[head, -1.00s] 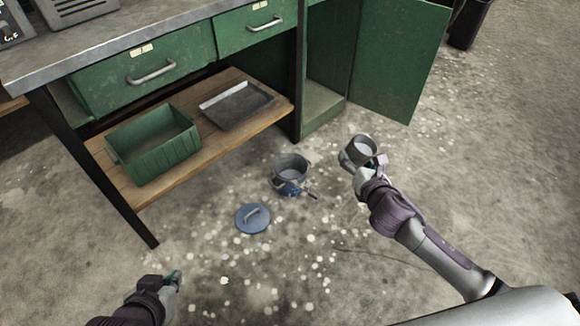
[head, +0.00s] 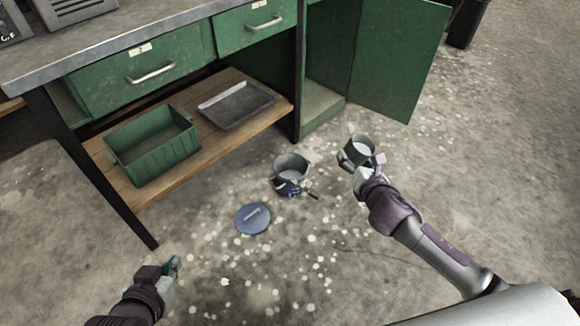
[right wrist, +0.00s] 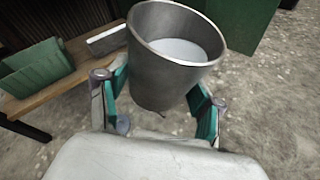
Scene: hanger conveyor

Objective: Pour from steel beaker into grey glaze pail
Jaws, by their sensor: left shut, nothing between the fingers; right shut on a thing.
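The steel beaker (head: 358,150) is held in my right gripper (head: 357,166), right of the pail and apart from it. In the right wrist view the beaker (right wrist: 165,75) sits between the fingers (right wrist: 160,100), close to upright, with pale liquid (right wrist: 180,50) inside. The grey glaze pail (head: 291,169) stands open on the floor, with something light inside and a blue band low on its side. A blue lid (head: 253,218) with a handle lies on the floor in front of it. My left gripper (head: 173,266) is shut and empty at the lower left.
A green workbench has a wooden shelf (head: 190,170) holding a green bin (head: 153,148) and a metal tray (head: 236,105). An open green cabinet door (head: 398,60) stands behind the beaker. A small tool-like item (head: 312,194) is beside the pail. The speckled floor is otherwise clear.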

